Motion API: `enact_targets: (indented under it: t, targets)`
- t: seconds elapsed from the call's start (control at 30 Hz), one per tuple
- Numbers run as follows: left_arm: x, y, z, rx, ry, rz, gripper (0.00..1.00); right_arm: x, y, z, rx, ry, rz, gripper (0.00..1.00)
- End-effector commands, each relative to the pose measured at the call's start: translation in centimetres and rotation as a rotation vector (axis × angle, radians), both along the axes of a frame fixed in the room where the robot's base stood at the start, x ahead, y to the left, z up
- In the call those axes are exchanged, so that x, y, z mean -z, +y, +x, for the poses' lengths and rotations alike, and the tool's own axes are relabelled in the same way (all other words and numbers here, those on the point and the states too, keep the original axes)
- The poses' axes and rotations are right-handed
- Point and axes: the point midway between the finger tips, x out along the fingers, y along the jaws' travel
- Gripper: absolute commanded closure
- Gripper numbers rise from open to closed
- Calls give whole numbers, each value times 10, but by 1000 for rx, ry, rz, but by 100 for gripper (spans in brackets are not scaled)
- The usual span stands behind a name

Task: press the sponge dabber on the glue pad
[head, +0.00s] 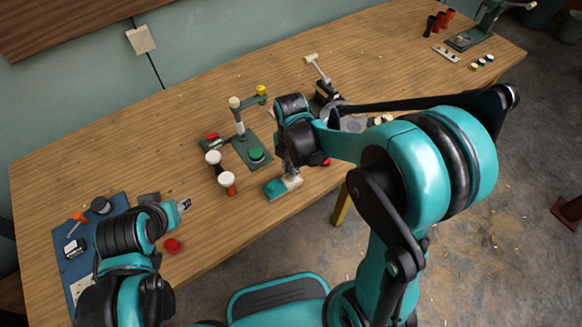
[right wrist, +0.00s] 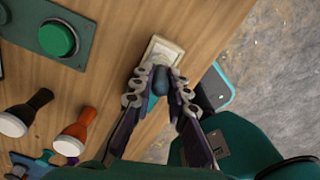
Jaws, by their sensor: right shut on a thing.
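The glue pad (head: 293,182) is a small cream block with a teal part beside it, near the front edge of the table. In the right wrist view its cream end (right wrist: 163,48) shows just beyond the fingertips. My right gripper (right wrist: 160,82) is shut on the sponge dabber (right wrist: 160,76), whose dark rounded top shows between the fingers. The dabber is over the pad; its sponge end is hidden, so I cannot tell whether it touches. My left gripper (head: 185,205) is low over the table at the left, its finger opening unclear.
A green press stand (head: 257,155) with a green knob stands left of the pad. A red round piece (head: 172,245) lies near the front edge. A blue mat (head: 66,262) with tools lies at far left.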

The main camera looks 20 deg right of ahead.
Motion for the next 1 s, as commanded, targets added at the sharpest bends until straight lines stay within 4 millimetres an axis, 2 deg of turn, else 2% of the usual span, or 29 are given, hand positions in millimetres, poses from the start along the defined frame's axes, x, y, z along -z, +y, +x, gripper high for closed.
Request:
enact_targets:
  t: [0.1,0.6,1.0]
  targets:
    - [-12,0,0,0,0,0,61,-14,0,0,0,0,0,100]
    - [-45,0,0,0,0,0,61,-57,0,0,0,-1,0,100]
    - [-47,0,0,0,0,0,61,-61,0,1,0,-1,0,100]
